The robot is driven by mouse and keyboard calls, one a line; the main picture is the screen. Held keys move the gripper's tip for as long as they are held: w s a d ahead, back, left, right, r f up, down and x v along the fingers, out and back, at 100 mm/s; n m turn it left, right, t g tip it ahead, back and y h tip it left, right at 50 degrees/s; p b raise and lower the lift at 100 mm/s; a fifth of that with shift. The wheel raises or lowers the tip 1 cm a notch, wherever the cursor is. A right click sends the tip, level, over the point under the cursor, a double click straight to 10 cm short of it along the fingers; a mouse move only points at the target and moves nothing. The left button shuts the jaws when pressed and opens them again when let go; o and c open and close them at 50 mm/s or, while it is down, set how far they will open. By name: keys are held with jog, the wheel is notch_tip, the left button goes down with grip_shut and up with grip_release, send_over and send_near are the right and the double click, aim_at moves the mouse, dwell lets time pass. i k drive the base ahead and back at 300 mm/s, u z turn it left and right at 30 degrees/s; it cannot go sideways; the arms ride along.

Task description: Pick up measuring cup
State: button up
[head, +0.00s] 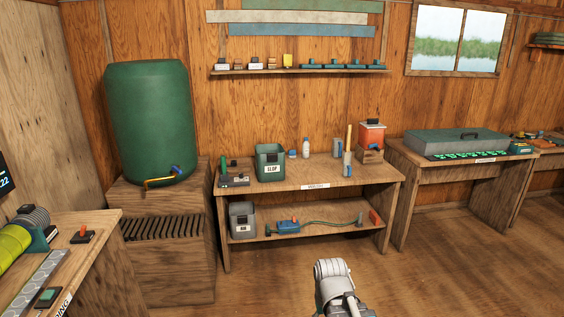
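I cannot pick out the measuring cup for certain at this size. Small upright vessels stand on the middle workbench (300,177): a blue-grey cylinder (337,148), a similar one with a wooden handle or stick rising from it (347,165), and a white bottle (306,148). A small blue item (292,154) sits left of the bottle. Part of my grey arm shows at the bottom centre, on the near side of the bench and well apart from it. My gripper itself does not show.
A green bin marked SLOP (270,165) and an orange-red container (371,137) stand on the bench. A green barrel (149,120) stands left on a wooden base. Another bench (480,168) is at right, a table (85,262) at near left. The floor in front is clear.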

aim_at(347, 168)
jog(key=i, duration=3.5)
